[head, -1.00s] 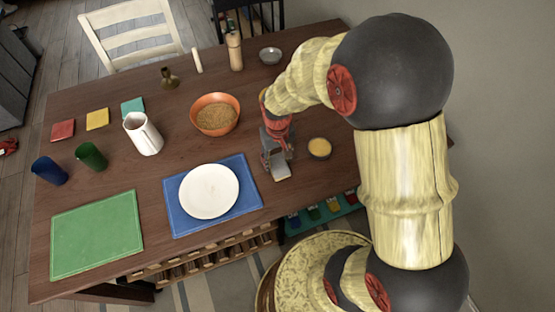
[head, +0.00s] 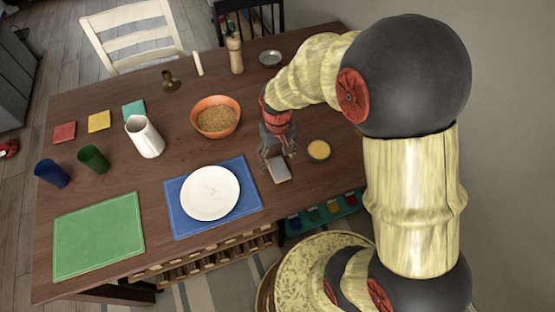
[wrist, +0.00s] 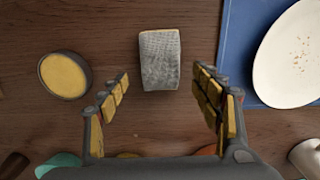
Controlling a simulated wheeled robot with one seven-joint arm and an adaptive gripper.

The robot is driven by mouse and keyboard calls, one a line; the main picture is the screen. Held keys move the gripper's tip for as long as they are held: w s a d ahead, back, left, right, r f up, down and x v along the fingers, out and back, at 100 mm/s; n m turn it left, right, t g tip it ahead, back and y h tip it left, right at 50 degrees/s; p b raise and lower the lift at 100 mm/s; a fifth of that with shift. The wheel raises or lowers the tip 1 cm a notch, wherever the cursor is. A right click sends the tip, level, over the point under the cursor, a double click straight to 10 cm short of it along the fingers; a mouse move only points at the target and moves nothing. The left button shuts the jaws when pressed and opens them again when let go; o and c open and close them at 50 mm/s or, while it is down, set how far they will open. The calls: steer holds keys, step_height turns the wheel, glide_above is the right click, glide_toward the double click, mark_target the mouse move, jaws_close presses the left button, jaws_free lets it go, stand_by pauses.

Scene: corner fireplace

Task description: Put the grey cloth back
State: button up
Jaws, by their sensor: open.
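The grey cloth (wrist: 160,60) lies flat on the wooden table as a small folded block with a pale yellowish edge. In the head view the cloth (head: 279,172) is right of the blue placemat, partly hidden behind my gripper. My gripper (wrist: 168,92) is open and empty, its two padded fingers apart. In the wrist view the cloth lies ahead of the fingertips, between their lines, and I see no contact. In the head view my gripper (head: 278,157) points down over the table, by the cloth.
A small dark bowl of yellow contents (head: 319,150) stands just right of my gripper. A white plate (head: 211,192) on a blue placemat (head: 247,178) lies to the left. An orange bowl (head: 216,131) and a white pitcher (head: 144,138) stand farther back. A green placemat (head: 98,236) lies front left.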

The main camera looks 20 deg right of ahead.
step_height(320, 180, up, 8)
steer(key=r+p, duration=0.1)
steer(key=p, duration=0.2)
step_height(320, 180, up, 13)
steer(key=t, duration=0.3)
glide_above(278, 163)
steer(key=s, duration=0.6)
steer(key=s+r+t, duration=0.2)
steer(key=s+r, duration=0.5)
steer(key=s, duration=0.2)
steer(key=shift+t, duration=0.3)
steer(key=shift+a, duration=0.1)
